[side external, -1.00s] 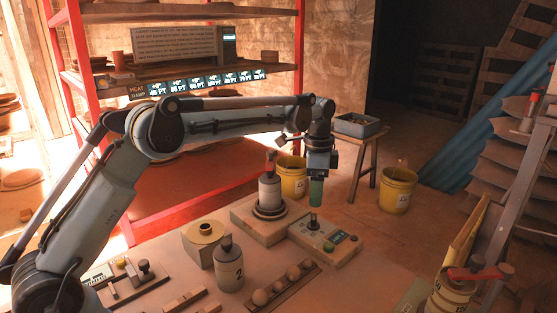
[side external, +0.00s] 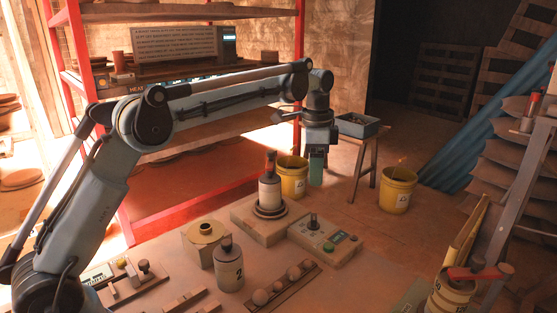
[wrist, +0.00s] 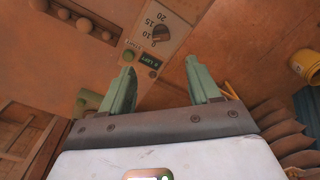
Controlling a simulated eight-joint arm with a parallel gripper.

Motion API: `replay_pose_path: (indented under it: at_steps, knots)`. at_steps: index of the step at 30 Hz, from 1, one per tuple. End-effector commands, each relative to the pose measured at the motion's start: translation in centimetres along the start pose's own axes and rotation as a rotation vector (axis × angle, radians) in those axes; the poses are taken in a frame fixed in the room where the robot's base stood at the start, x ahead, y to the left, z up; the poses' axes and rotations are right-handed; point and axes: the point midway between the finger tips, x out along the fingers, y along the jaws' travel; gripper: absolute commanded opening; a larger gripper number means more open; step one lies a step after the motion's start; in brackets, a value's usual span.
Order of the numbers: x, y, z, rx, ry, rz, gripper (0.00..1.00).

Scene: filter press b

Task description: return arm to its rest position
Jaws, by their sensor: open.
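My gripper (side external: 316,168) hangs in the air above and behind the control box, pointing down. In the wrist view its two green fingers (wrist: 160,85) stand apart with nothing between them. The control box (side external: 325,240), with a dark knob, a green button and a small display, sits on the table below; its dial also shows in the wrist view (wrist: 160,33). Left of it, a bottle-like cylinder with an orange-brown top (side external: 270,190) stands on a round plate on a block. My gripper touches none of these.
A grey bottle (side external: 229,268), a tan block with a round collar (side external: 204,238) and a rack of balls (side external: 285,285) stand on the table. Yellow buckets (side external: 397,190) and a stool with a tray (side external: 362,125) are behind. A red shelf (side external: 215,208) stands at the back left.

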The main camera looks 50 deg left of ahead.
Motion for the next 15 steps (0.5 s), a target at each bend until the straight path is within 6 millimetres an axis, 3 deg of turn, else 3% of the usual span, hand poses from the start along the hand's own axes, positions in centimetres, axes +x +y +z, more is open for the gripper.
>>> replay_pose_path:
  at_steps: [7, 15]
  knots:
    - [-2.8, 2.8, 2.5, -0.160, 0.084, -0.079, 0.62]
    - [-4.0, 6.8, 6.2, -0.349, 0.199, -0.154, 0.62]
